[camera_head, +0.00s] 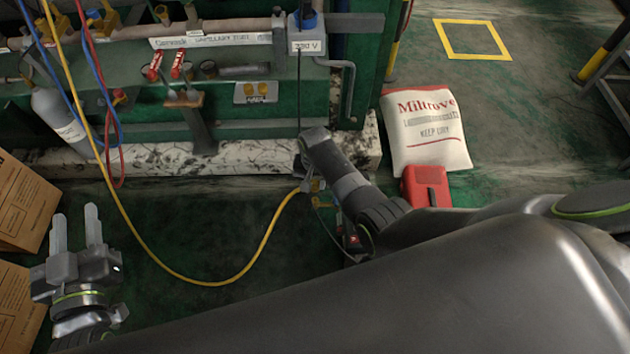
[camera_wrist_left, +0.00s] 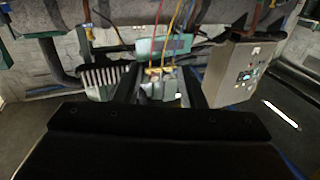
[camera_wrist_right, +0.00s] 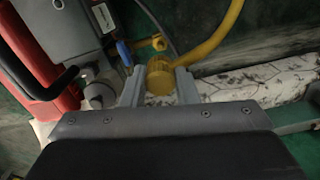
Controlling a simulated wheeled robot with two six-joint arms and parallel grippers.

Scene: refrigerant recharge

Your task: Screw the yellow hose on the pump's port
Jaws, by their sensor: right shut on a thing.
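The yellow hose (camera_head: 158,258) hangs from the upper left in a long loop, and its end reaches my right gripper (camera_head: 308,184). In the right wrist view its knurled yellow end fitting (camera_wrist_right: 159,77) sits between the fingers of my right gripper (camera_wrist_right: 158,88), which is shut on it. The pump (camera_wrist_right: 82,45) is beside it, with a grey body, a blue valve handle (camera_wrist_right: 124,53) and a small brass fitting (camera_wrist_right: 152,43). I cannot tell whether the hose fitting touches the port. My left gripper (camera_head: 77,230) is open and empty, low at the left.
A green machine bench (camera_head: 230,97) stands behind on a speckled ledge (camera_head: 240,158). Blue and red hoses (camera_head: 92,47) hang at the upper left. Cardboard boxes (camera_head: 22,205) stand at the left. A white sack (camera_head: 425,130) and red case (camera_head: 427,187) lie at the right.

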